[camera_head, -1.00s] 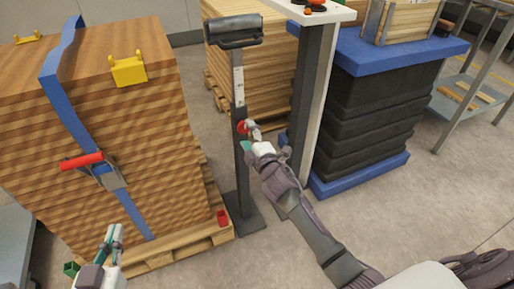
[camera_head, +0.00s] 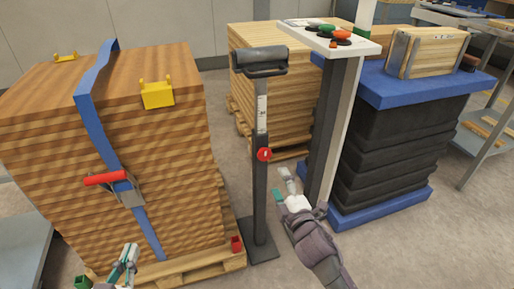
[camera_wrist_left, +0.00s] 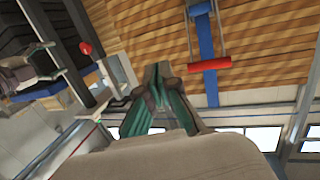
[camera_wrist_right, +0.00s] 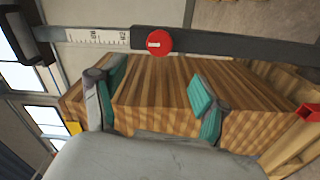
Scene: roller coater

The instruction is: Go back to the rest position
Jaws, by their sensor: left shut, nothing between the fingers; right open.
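My right gripper (camera_head: 283,185) is open and empty in the head view, just right of and below a red round knob (camera_head: 264,155) on a dark upright post (camera_head: 260,190). In the right wrist view its two teal-padded fingers (camera_wrist_right: 155,95) are spread apart, and the red knob (camera_wrist_right: 158,42) lies beyond them, apart. My left gripper (camera_head: 130,252) is low at the left, in front of the strapped wood stack (camera_head: 185,130). In the left wrist view its fingers (camera_wrist_left: 157,75) are together with nothing between them.
A blue strap (camera_head: 95,120) with a red-handled buckle (camera_head: 105,178) runs over the stack. A control panel (camera_head: 330,38) stands on a pillar right of the post. A blue-topped lift table (camera_head: 400,85) is behind it. Floor at lower right is clear.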

